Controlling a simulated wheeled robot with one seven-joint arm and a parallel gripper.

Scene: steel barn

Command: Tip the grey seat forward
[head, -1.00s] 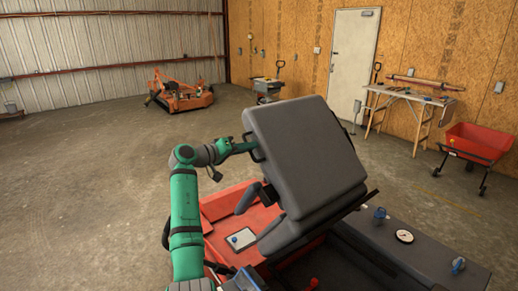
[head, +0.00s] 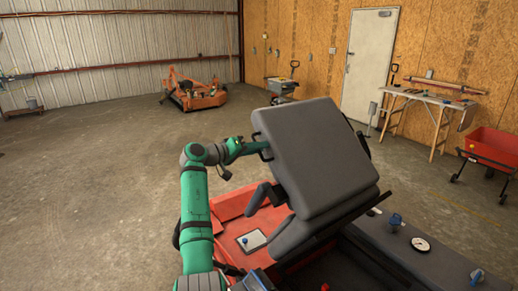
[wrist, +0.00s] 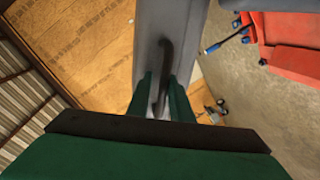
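The grey seat (head: 315,155) is in the middle of the head view, on the red machine. Its backrest leans, and its lower cushion (head: 325,225) is tilted below it. A dark handle (wrist: 165,62) runs along the seat's grey side in the wrist view. My gripper (head: 264,149) is at the left edge of the backrest. In the wrist view my two green fingers (wrist: 160,100) stand either side of the handle and appear closed on it. The seat's hinge is hidden.
A red machine body (head: 232,205) with a small lever panel (head: 251,240) lies below the seat. A dark console with a gauge (head: 420,244) is at the right. An orange mower (head: 195,95), a work table (head: 430,97) and a red cart (head: 492,147) stand apart on open floor.

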